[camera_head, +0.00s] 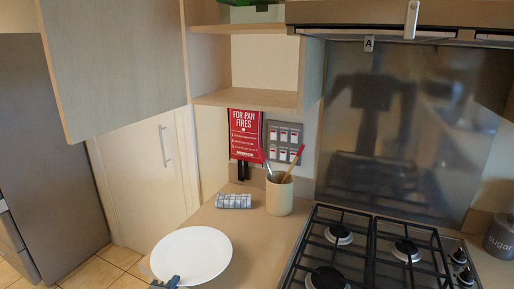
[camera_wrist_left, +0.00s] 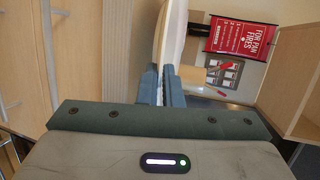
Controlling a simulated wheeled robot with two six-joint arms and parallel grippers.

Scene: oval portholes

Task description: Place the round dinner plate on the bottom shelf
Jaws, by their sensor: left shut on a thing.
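The round dinner plate (camera_head: 192,254) is white and appears above the left end of the counter in the head view. My left gripper (camera_head: 165,284) is shut on its near rim at the bottom edge. In the left wrist view the plate (camera_wrist_left: 172,35) shows nearly edge-on, its rim between the blue-grey fingers of my left gripper (camera_wrist_left: 161,84). The bottom shelf (camera_head: 247,99) of the open wall cabinet looks empty, above and to the right of the plate. My right gripper is not in view.
The cabinet door (camera_head: 115,65) stands open left of the shelf. A green item (camera_head: 252,13) sits on the shelf above. A range hood (camera_head: 400,20) juts out at right.

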